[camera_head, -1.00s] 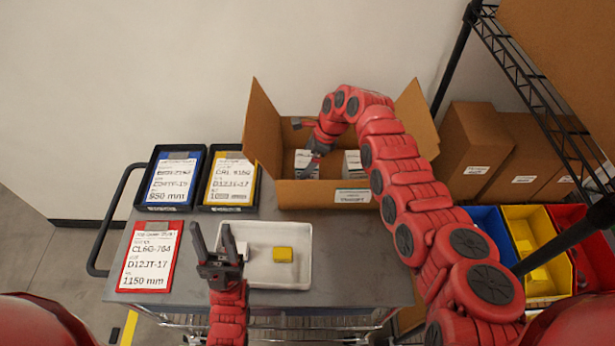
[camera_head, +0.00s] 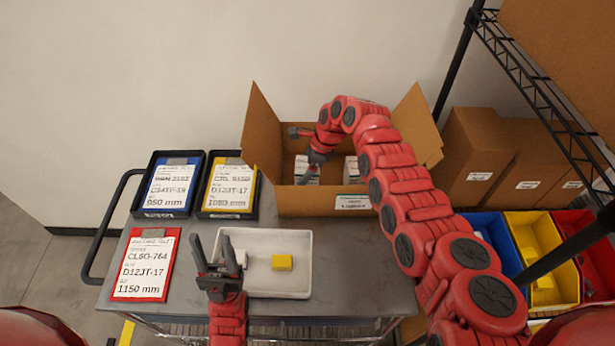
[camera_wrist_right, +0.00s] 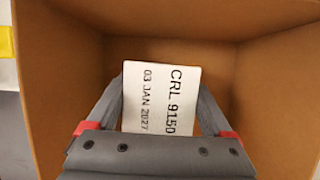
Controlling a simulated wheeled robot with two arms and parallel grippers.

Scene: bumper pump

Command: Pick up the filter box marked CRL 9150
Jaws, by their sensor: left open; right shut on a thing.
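The filter box marked CRL 9150 (camera_wrist_right: 162,95) shows in the right wrist view, a white box with black print reading CRL 9150 and 03 JAN 2027. My right gripper (camera_wrist_right: 160,118) is shut on it, with one finger on each side. In the head view my right gripper (camera_head: 308,170) reaches down into the open cardboard box (camera_head: 322,201), where the white filter box (camera_head: 306,165) is partly hidden by the gripper. A second white box (camera_head: 352,168) is inside to the right, partly behind my arm. My left gripper (camera_head: 217,262) is open and empty over the left edge of the white tray.
The white tray (camera_head: 279,236) holds a yellow block (camera_head: 282,262) and a white piece (camera_head: 241,258). Blue (camera_head: 170,183), yellow (camera_head: 232,187) and red (camera_head: 146,264) label cards lie at left. Coloured bins (camera_head: 534,246) and a shelf frame stand at right.

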